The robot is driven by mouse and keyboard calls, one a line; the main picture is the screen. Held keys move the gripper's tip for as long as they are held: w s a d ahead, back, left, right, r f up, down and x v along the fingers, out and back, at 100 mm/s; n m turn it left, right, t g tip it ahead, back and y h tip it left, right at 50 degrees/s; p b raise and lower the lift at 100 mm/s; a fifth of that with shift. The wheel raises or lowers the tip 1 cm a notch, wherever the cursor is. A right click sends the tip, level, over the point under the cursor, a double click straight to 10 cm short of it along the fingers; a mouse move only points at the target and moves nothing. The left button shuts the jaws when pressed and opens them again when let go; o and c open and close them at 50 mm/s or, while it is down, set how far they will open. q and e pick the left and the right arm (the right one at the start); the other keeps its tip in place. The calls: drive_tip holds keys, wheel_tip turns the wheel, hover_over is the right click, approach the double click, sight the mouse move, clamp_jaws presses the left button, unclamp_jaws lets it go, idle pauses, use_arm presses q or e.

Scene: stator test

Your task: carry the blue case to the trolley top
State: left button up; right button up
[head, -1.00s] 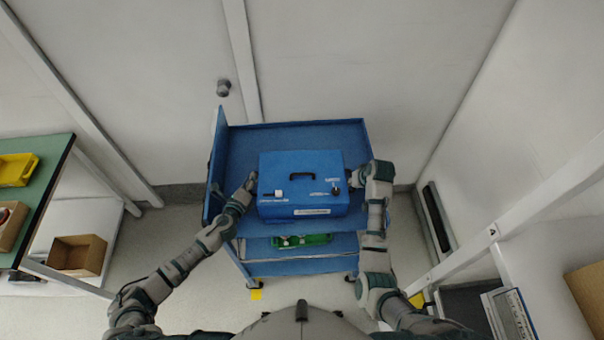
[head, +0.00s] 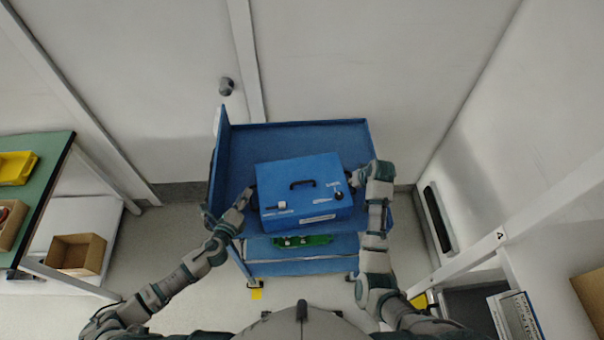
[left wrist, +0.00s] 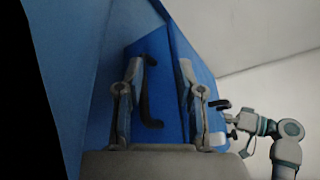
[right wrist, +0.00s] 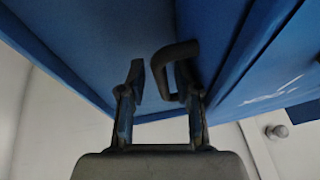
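The blue case (head: 302,192) sits on the blue trolley top (head: 240,160), turned slightly, with its front near the trolley's front edge. It has a black top handle (head: 302,183) and black side handles. My left gripper (head: 247,192) is open beside the case's left side; in the left wrist view its fingers (left wrist: 160,75) are apart, with a side handle (left wrist: 150,95) visible between and beyond them. My right gripper (head: 357,180) is at the case's right side; in the right wrist view its fingers (right wrist: 160,75) are apart, with the other side handle (right wrist: 163,62) between them, one finger partly behind it.
The trolley has a raised left panel (head: 218,160) and a lower shelf with a green item (head: 300,241). A green-topped bench with a yellow bin (head: 15,167) stands left, above a cardboard box (head: 78,254). A white frame (head: 470,255) stands right. Trolley-top space behind the case is clear.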

use_arm(q)
drive_tip(key=shift+a+f, duration=0.1)
drive_tip(key=shift+f, duration=0.2)
use_arm(e)
drive_tip(key=shift+d, duration=0.15)
use_arm(q)
drive_tip(key=shift+d, duration=0.25)
use_arm(e)
drive_tip(key=o, duration=0.7)
drive_tip(key=shift+d, duration=0.15)
use_arm(q)
drive_tip(key=shift+d, duration=0.1)
drive_tip(key=shift+r, duration=0.1)
use_arm(e)
drive_tip(key=v, duration=1.1)
drive_tip(key=shift+s+d+r, duration=0.1)
drive_tip(key=shift+d+r, duration=0.15)
drive_tip(key=shift+d, duration=0.2)
